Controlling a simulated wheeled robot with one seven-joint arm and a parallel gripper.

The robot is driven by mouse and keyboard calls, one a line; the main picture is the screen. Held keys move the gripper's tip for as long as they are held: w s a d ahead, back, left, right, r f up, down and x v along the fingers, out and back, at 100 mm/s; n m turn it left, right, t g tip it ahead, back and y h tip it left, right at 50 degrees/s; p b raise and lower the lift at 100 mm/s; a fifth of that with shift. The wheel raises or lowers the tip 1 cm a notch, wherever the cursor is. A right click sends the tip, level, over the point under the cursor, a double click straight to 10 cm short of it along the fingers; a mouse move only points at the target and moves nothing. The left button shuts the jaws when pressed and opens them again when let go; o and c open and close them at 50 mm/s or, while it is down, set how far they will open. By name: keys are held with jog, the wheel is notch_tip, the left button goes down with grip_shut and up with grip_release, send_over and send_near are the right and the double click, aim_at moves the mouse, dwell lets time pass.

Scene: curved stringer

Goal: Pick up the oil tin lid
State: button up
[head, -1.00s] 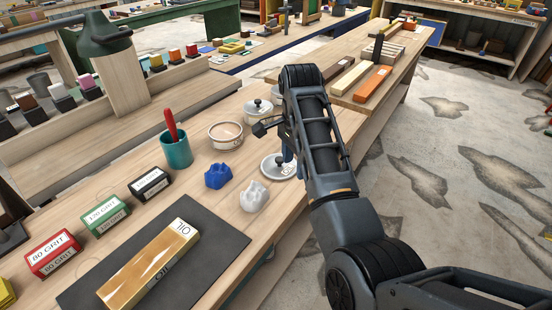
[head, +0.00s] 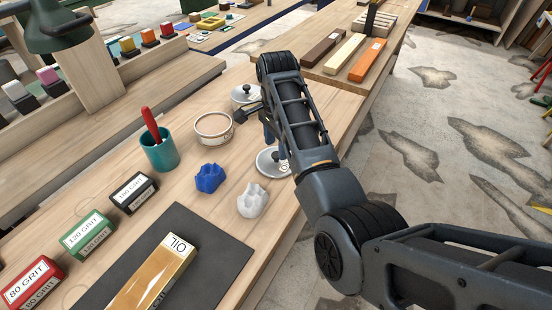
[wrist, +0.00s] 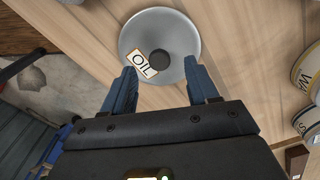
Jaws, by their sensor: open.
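The oil tin lid (wrist: 178,36) is a round grey metal disc with a black knob in its middle and an "OIL" label, seen from above in the wrist view. In the head view the lid (head: 266,165) lies on the bench near its right edge, partly covered by my arm. My gripper (wrist: 161,76) is open and empty. Its two fingers are either side of the lid's near rim in the wrist view, with the knob beyond and between the tips. I cannot tell the height gap.
An open round tin (head: 213,130) and a lidded tin (head: 243,94) stand beyond the lid. A white lump (head: 252,201) and a blue lump (head: 209,178) sit nearby, with a teal cup (head: 160,152) further left. In the wrist view, labelled tins (wrist: 308,76) stand at the right.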

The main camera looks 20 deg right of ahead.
aim_at(277, 154)
jog(key=shift+f, duration=1.5)
grip_shut()
jog(key=shift+r, duration=0.1)
